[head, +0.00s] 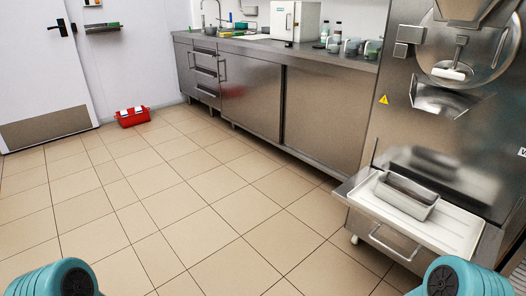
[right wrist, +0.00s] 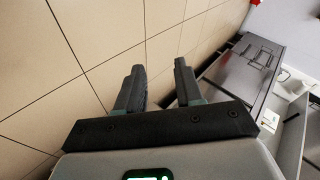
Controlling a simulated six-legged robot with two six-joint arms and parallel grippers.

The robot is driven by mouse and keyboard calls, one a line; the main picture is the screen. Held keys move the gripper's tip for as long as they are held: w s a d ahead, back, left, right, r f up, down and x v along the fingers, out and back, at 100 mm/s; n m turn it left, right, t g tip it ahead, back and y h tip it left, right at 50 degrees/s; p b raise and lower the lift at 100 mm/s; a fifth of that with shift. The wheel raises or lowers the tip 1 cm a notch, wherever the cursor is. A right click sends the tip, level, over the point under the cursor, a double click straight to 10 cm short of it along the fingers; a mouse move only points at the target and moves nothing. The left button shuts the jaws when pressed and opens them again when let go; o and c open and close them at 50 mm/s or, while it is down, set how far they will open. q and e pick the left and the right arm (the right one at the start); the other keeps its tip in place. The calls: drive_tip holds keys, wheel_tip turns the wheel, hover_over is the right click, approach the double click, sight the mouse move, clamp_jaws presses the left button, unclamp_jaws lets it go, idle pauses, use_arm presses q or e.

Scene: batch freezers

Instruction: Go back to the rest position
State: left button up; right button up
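My right gripper (right wrist: 158,85) shows in the right wrist view. Its two dark fingers are apart with nothing between them, and the tiled floor lies beyond. In the head view only teal rounded parts of my arms show at the bottom left and bottom right corners. My left gripper is not visible in either view.
A steel freezer machine (head: 440,150) stands at the right, with a metal pan (head: 407,196) on its white tray (head: 456,228). A steel counter (head: 250,95) runs along the back wall. A red crate (head: 133,117) sits on the floor near the door (head: 40,60). The tiled floor (head: 180,210) is clear.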

drive_tip(key=s+a+f+n+g, duration=0.1)
drive_tip(key=s+f+n+g, duration=0.2)
drive_tip(key=s, duration=0.5)
drive_tip(key=s+f+n+g, duration=0.2)
drive_tip(key=s+g, duration=0.3)
drive_tip(key=s, duration=0.3)
wheel_tip(320, 180, up, 29)
drive_tip(key=n+p, duration=0.1)
drive_tip(key=p, duration=2.8)
drive_tip(key=shift+s+a, duration=0.25)
drive_tip(key=shift+a, duration=0.05)
